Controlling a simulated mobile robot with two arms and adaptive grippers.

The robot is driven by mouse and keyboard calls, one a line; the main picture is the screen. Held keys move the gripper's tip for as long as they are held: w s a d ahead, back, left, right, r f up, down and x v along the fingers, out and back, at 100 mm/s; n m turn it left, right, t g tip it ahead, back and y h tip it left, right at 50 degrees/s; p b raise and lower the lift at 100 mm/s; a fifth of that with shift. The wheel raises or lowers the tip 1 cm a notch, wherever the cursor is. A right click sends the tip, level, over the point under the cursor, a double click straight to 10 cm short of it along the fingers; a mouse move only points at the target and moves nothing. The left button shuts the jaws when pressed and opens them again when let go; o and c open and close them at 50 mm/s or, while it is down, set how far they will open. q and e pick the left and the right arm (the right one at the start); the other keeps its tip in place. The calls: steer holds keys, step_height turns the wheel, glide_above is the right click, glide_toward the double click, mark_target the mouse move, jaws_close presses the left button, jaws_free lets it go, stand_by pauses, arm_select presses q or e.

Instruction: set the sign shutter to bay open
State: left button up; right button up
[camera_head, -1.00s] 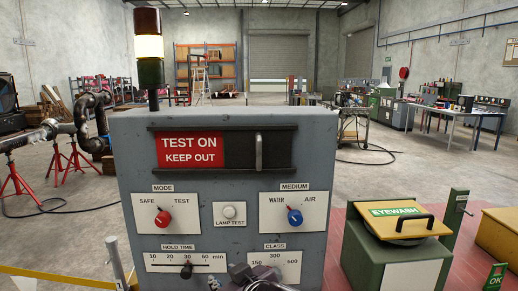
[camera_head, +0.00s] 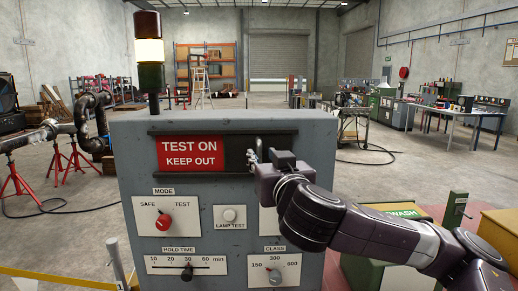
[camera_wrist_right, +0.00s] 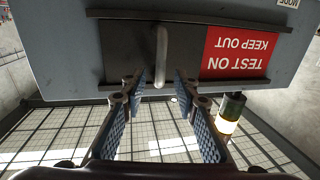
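The sign shutter (camera_head: 236,153) is a dark sliding panel in the upper slot of the grey control cabinet, with an upright metal handle (camera_head: 259,146). It sits at the right of the slot, beside the uncovered red "TEST ON KEEP OUT" sign (camera_head: 187,152). My right gripper (camera_head: 254,160) is at the handle in the head view. In the wrist view, which is upside down, its two blue-padded fingers (camera_wrist_right: 160,82) stand apart, with the handle (camera_wrist_right: 161,55) lying between and just beyond their tips. I see no finger contact with it. My left gripper is not in view.
The cabinet front (camera_head: 125,155) also carries a red mode knob (camera_head: 163,222), a lamp test button (camera_head: 230,214), a hold time slider (camera_head: 186,271) and a class knob (camera_head: 275,279). My right arm hides the medium dial. A signal lamp (camera_head: 149,49) stands on top.

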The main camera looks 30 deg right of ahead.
mark_target(260, 153)
steer(key=shift+p+x, duration=0.6)
steer(key=shift+x, duration=1.45)
jaws_close()
